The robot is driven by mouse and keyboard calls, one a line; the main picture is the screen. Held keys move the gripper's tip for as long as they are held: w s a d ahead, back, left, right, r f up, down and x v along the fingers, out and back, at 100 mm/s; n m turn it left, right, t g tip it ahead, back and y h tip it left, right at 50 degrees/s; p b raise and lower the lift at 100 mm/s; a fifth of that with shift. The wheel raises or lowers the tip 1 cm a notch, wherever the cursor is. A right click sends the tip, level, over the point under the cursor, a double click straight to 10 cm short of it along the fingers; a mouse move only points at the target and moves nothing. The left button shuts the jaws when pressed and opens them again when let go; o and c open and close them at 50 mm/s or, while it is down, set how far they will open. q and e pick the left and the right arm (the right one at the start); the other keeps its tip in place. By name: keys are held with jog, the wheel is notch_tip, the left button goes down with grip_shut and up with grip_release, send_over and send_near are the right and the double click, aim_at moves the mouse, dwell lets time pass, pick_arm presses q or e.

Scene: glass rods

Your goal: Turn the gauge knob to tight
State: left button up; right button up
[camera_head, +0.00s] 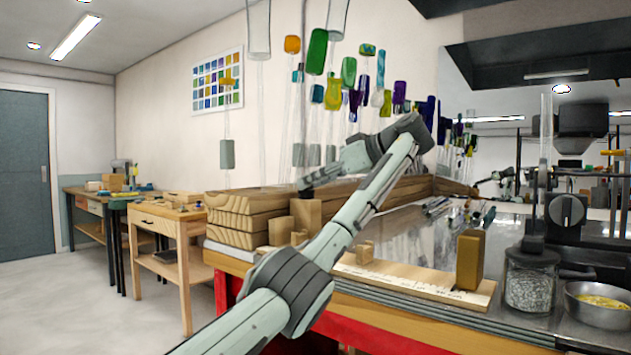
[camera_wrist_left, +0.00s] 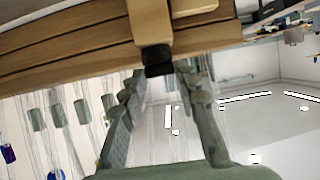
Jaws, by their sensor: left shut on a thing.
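My left arm comes in from the lower left and bends back at the wrist. My left gripper (camera_head: 305,186) points down and left, close above a wooden block (camera_head: 306,214) beside the stacked planks. In the left wrist view my left gripper (camera_wrist_left: 160,76) is shut on a small black knob (camera_wrist_left: 157,56) at the end of a wooden piece (camera_wrist_left: 151,20). A round dark dial (camera_head: 567,211) stands on a black stand at the right, away from the gripper.
Stacked planks (camera_head: 240,222) lie along the bench's back edge. A marked wooden board (camera_head: 410,277) carries an upright block (camera_head: 470,262). A glass jar (camera_head: 531,282) and a metal bowl (camera_head: 600,302) stand at the right. Coloured glass pieces hang above.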

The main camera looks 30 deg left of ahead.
pick_arm(q)
jog(key=o, duration=0.9)
jog(key=shift+c, duration=0.2)
jog(key=v, duration=1.2)
